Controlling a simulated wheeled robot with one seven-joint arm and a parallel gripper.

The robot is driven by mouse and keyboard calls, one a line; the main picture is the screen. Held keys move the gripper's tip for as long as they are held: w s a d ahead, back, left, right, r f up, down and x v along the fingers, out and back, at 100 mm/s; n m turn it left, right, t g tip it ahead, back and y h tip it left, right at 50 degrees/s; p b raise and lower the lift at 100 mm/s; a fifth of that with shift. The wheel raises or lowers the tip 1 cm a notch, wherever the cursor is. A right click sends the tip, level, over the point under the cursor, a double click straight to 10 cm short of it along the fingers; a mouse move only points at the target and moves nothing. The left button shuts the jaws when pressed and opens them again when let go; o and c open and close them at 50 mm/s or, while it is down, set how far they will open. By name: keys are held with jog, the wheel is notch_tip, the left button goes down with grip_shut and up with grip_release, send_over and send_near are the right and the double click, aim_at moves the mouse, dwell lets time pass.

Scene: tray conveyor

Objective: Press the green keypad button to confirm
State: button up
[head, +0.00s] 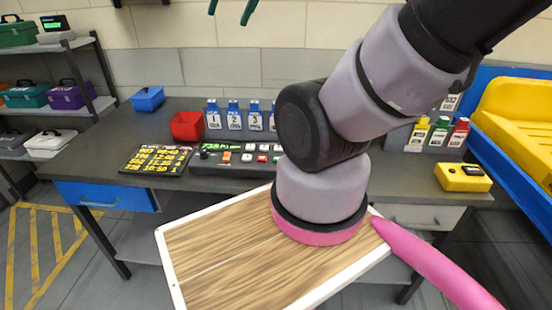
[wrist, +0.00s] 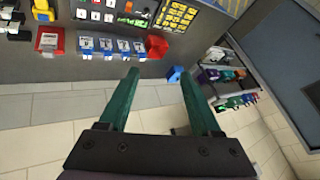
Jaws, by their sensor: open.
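The dark control panel (head: 235,158) lies on the grey bench, with green lit lettering at its upper left and orange, white and red buttons. My arm covers its right end. It also shows upside down at the top of the wrist view (wrist: 118,12). I cannot make out a distinct green button in either view. My gripper (head: 229,17) shows as two dark green fingertips at the top edge of the head view, well above the bench. In the wrist view my gripper (wrist: 158,74) is open and empty, its fingers apart from the panel.
A black board with yellow markings (head: 156,160) lies left of the panel. A red bin (head: 187,126), a blue bin (head: 148,99) and several blue numbered bottles (head: 234,119) stand behind. A yellow box (head: 462,178) sits at the right. The air above the bench's left side is clear.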

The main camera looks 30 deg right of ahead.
grip_shut()
dwell(1.5)
